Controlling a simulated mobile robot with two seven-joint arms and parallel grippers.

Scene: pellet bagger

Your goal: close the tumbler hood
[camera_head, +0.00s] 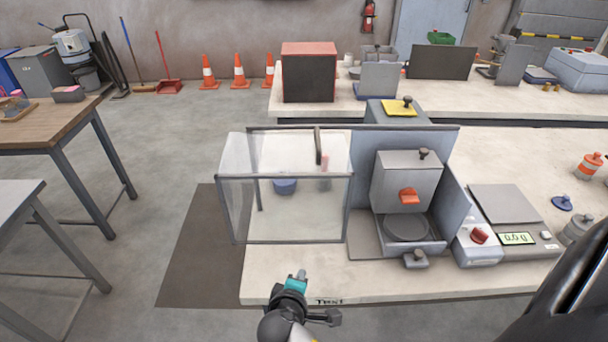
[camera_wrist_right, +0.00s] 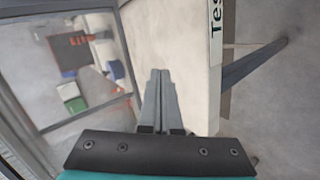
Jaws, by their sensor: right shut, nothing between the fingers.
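The tumbler hood (camera_head: 235,205) is a clear box with a dark frame, left of a grey-blue machine panel (camera_head: 365,145). A dark upright handle (camera_head: 318,146) shows near its top right. A blue container (camera_head: 285,186) and a pinkish item show through its clear walls. My right gripper (camera_head: 299,275) is in front of the hood, low, above the bench's front edge, shut and empty. In the right wrist view its fingers (camera_wrist_right: 160,72) are together, with a clear framed panel (camera_wrist_right: 127,55) to their left; I cannot tell whether they touch it. My left gripper is not in view.
The bench (camera_head: 290,285) has a bare strip in front. A wooden table (camera_head: 60,118) stands left, with open floor between.

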